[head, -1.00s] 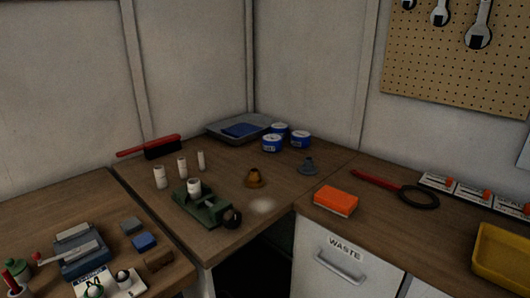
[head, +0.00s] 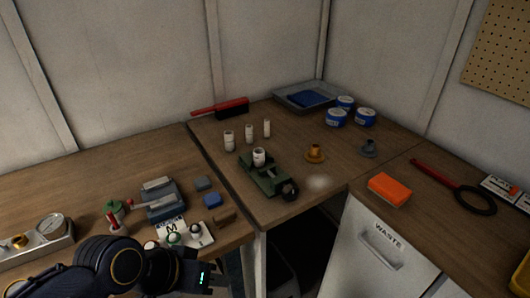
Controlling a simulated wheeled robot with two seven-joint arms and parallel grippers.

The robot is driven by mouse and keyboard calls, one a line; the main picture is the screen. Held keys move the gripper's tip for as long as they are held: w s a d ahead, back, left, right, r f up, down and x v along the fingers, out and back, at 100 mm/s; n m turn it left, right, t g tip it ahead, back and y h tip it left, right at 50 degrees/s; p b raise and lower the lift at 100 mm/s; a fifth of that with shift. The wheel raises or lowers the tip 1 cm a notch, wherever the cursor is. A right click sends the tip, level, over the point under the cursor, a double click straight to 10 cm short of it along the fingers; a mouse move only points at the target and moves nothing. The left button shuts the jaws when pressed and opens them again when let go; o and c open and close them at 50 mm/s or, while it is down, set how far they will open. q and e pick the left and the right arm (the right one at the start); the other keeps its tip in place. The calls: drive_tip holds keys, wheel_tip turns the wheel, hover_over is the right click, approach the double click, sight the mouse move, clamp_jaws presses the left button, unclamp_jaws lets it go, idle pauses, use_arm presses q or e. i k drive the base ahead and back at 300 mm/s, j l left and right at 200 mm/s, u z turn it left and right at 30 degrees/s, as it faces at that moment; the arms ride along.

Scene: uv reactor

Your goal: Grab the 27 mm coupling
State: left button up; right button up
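Three white cylindrical pieces, like couplings, stand upright in a row on the corner bench: a wider one (head: 229,141) at left, a middle one (head: 249,134) and a thinner one (head: 267,128) at right. A further white cylinder (head: 259,157) sits upright on the green vise-like fixture (head: 264,178). No size marks can be read, so I cannot tell which is the 27 mm one. My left gripper (head: 207,279) is low in the view, in front of the left bench and well short of the cylinders; its finger gap is not clear. My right gripper is out of view.
A red brush (head: 222,107), a grey tray (head: 302,97), blue tins (head: 336,117), a brass piece (head: 315,152) and a grey piece (head: 369,148) stand around the cylinders. An orange block (head: 389,189) lies at right. Blue and grey blocks (head: 213,200) lie nearer my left gripper.

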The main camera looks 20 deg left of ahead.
sight(259, 158)
drive_tip(key=u, duration=0.4)
drive_tip(key=i+u, duration=0.1)
drive_tip(key=u, duration=0.75)
drive_tip(key=l+u, duration=0.1)
drive_tip(key=u, duration=0.3)
drive_tip(key=i+u, duration=0.1)
drive_tip(key=u, duration=0.3)
drive_tip(key=i+l+u, duration=0.15)
drive_tip(key=l, duration=0.15)
drive_tip(key=l+u, duration=0.1)
drive_tip(key=l, duration=0.25)
